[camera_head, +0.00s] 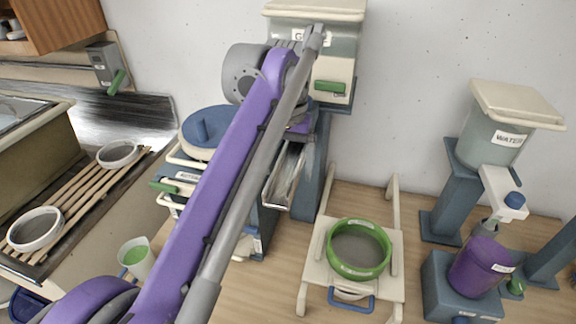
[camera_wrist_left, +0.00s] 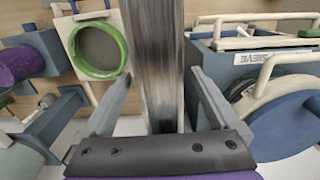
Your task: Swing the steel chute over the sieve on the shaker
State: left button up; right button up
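The steel chute (camera_head: 286,176) hangs sloping at the front of the blue machine, partly behind my left arm. It also shows in the left wrist view as a grey steel strip (camera_wrist_left: 154,60) running between my left gripper's fingers. My left gripper (camera_wrist_left: 162,74) is open, its fingers spread on either side of the chute; contact is not clear. In the head view my purple arm mostly hides this gripper. The sieve, a green ring (camera_head: 334,270) with grey mesh, lies on the cream shaker (camera_head: 316,268) to the right of the chute. My right gripper is not in view.
A water tank (camera_head: 490,141) and a purple bucket (camera_head: 474,270) stand right of the shaker. Bare tabletop lies between the chute and the shaker.

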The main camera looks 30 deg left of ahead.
pick_arm(q)
grip_shut()
jog(key=shift+d, duration=0.15)
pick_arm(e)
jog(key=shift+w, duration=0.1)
